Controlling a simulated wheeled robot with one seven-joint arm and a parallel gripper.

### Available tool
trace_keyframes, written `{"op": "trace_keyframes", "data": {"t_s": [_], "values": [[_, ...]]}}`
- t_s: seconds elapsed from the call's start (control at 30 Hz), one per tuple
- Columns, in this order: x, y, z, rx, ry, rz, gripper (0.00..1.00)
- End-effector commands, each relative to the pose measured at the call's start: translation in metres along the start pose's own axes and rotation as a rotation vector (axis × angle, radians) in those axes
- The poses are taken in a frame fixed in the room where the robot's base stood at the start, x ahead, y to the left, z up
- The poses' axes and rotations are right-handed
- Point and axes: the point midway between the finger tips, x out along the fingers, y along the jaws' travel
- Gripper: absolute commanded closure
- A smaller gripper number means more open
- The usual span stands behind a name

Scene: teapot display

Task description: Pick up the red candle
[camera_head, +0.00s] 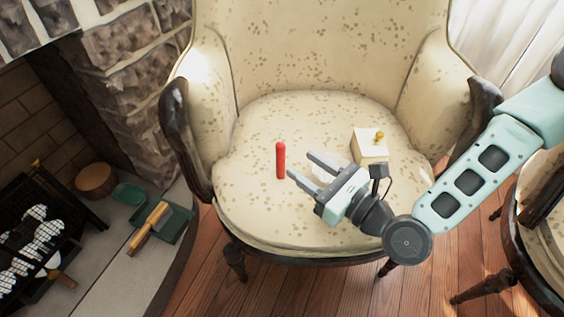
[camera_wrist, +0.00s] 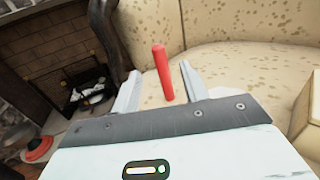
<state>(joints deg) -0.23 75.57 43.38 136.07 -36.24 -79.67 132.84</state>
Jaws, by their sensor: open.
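The red candle (camera_head: 281,160) stands upright on the cream seat of the armchair (camera_head: 259,213) in the head view. My gripper (camera_head: 306,172) is open and comes in from the right, with its fingertips just to the right of the candle. In the wrist view the candle (camera_wrist: 162,72) shows ahead between the two open fingers (camera_wrist: 160,82), nearer the right one. It appears apart from both fingers.
A cream box with a yellow knob (camera_head: 370,146) sits on the seat behind my gripper. The armchair's backrest and dark wooden arms (camera_head: 181,135) rise around the seat. A stone fireplace with a hearth (camera_head: 110,262) is at left; another chair (camera_head: 543,210) is at right.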

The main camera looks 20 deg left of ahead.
Motion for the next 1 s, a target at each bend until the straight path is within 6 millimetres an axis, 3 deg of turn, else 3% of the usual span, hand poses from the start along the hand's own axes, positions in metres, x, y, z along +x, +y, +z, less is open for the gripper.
{"op": "trace_keyframes", "data": {"t_s": [0.13,0.43,0.7,1.0], "values": [[0.027,0.0,-0.002,-0.004,-0.001,0.002,0.56],[0.051,0.0,-0.001,-0.005,-0.001,0.002,0.56],[0.088,0.0,0.001,-0.004,0.001,0.001,0.56],[0.094,0.0,0.003,-0.001,0.002,0.001,0.56]]}}
